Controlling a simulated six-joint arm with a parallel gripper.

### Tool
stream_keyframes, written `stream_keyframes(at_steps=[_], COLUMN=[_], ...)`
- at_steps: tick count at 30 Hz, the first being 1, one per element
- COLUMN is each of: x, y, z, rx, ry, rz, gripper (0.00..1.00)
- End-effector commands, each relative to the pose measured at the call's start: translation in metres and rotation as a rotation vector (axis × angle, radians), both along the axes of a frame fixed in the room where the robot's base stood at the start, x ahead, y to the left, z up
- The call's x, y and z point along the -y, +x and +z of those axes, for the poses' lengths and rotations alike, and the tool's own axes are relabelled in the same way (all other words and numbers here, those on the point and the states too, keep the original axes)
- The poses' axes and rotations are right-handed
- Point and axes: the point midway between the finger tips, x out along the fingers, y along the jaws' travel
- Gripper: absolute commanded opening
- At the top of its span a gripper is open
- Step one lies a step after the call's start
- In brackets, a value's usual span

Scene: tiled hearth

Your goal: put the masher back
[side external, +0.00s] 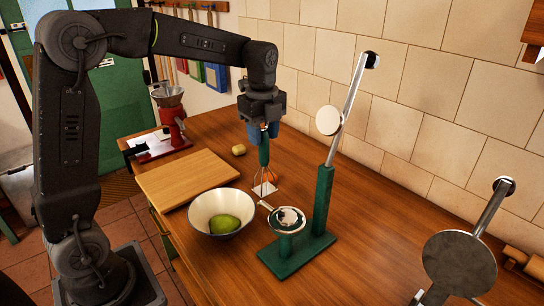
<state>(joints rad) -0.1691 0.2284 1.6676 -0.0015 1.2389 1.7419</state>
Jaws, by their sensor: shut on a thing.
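My gripper (263,130) points down over the wooden counter and is shut on the masher. The masher (264,155) has a green handle, held upright, with a pale wire head (264,188) at its lower end. The head is close to the counter, between the white bowl and the green lever press. I cannot tell whether it touches the counter. A small orange thing (271,177) shows right behind the head, partly hidden by it.
A white bowl (201,214) with a green fruit and a cutting board (170,185) lie left. The green press (324,200) with raised lever stands right. A red grinder (172,125) and a small yellowish thing (239,149) are behind. A round metal disc (460,265) is at front right.

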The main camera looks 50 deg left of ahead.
Motion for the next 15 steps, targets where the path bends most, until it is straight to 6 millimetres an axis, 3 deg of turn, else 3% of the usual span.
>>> stream_keyframes(at_steps=[6, 15], x=[0.019, 0.019], y=[0.011, 0.011], z=[-0.013, -0.049], rx=[0.001, -0.001], ry=[0.0, 0.0], rz=[-0.001, 0.001], gripper=[0.16, 0.16])
